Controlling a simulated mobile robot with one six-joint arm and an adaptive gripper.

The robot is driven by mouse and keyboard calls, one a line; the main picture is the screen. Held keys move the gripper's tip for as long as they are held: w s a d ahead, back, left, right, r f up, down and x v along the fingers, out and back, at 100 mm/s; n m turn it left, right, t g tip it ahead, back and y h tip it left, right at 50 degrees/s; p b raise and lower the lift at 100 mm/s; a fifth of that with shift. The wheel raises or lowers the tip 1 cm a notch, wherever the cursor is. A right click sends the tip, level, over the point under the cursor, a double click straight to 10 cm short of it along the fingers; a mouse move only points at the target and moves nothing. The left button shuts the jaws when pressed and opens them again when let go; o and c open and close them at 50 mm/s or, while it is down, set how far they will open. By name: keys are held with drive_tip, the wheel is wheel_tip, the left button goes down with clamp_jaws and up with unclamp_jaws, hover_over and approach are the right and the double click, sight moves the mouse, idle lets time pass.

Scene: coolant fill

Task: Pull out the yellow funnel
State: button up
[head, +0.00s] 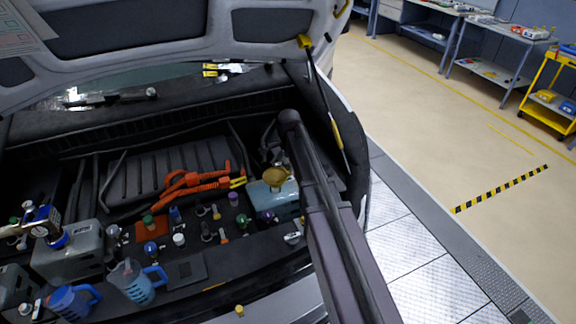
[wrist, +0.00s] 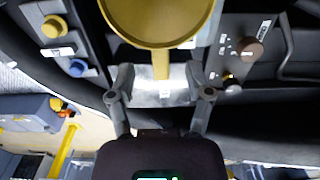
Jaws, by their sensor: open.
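The yellow funnel (head: 276,175) stands upright in the grey-blue tank (head: 272,200) at the right side of the engine bay in the head view. In the wrist view the funnel's wide cup (wrist: 158,24) fills the top of the picture, and its narrow stem (wrist: 161,64) runs down toward my gripper. My gripper (wrist: 160,78) is open, with one finger on each side of the stem and visible gaps between. I cannot tell whether the stem lies fully between the fingertips in depth. My gripper cannot be made out in the head view, where my dark arm reaches past the tank.
Orange cables (head: 192,182) lie left of the tank. Several coloured caps stand in front of them. Blue jugs (head: 137,281) stand at the front left. The raised hood with its strut (head: 325,100) is above and to the right.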

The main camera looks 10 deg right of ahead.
drive_tip(key=shift+f+b, duration=1.6)
drive_tip(key=shift+f, duration=0.3)
drive_tip(key=shift+c, duration=0.2)
clamp_jaws()
drive_tip(key=c, duration=0.8)
unclamp_jaws()
drive_tip(key=shift+c, duration=0.2)
drive_tip(key=shift+r+p, duration=0.45)
drive_tip(key=shift+p, duration=0.05)
clamp_jaws()
drive_tip(key=shift+r+p, duration=2.2)
drive_tip(key=shift+r, duration=0.05)
